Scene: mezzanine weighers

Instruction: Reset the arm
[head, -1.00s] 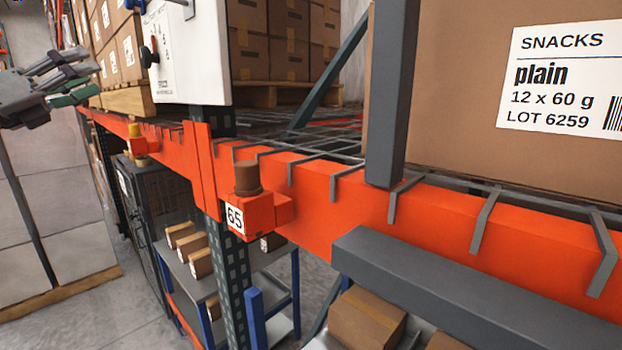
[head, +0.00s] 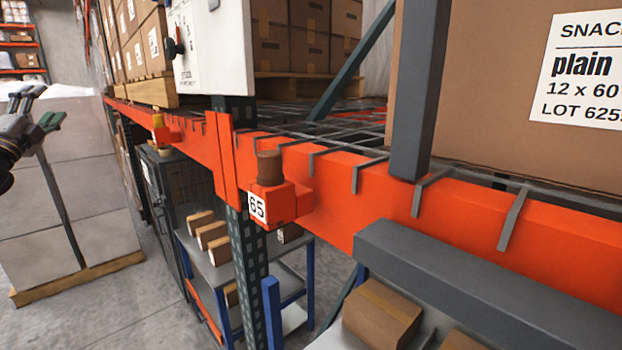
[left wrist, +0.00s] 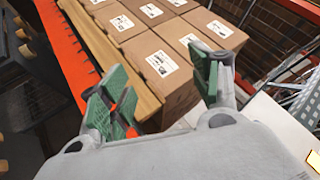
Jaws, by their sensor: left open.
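My left gripper (head: 45,112) is at the left edge of the head view, in front of wrapped pallet goods. It is open and nothing shows between its fingers. The left wrist view also shows the gripper (left wrist: 160,98), its green-padded fingers spread apart over labelled brown cartons (left wrist: 160,62) on a pallet. It looks apart from the cartons, though the exact distance cannot be told. My right gripper is not in view.
An orange rack beam (head: 345,200) crosses the head view, with a button box marked 65 (head: 282,200) on it. A white control panel (head: 212,50) and a large snacks carton (head: 480,90) are above. A shelf cart (head: 215,265) stands below. Grey floor is clear at lower left.

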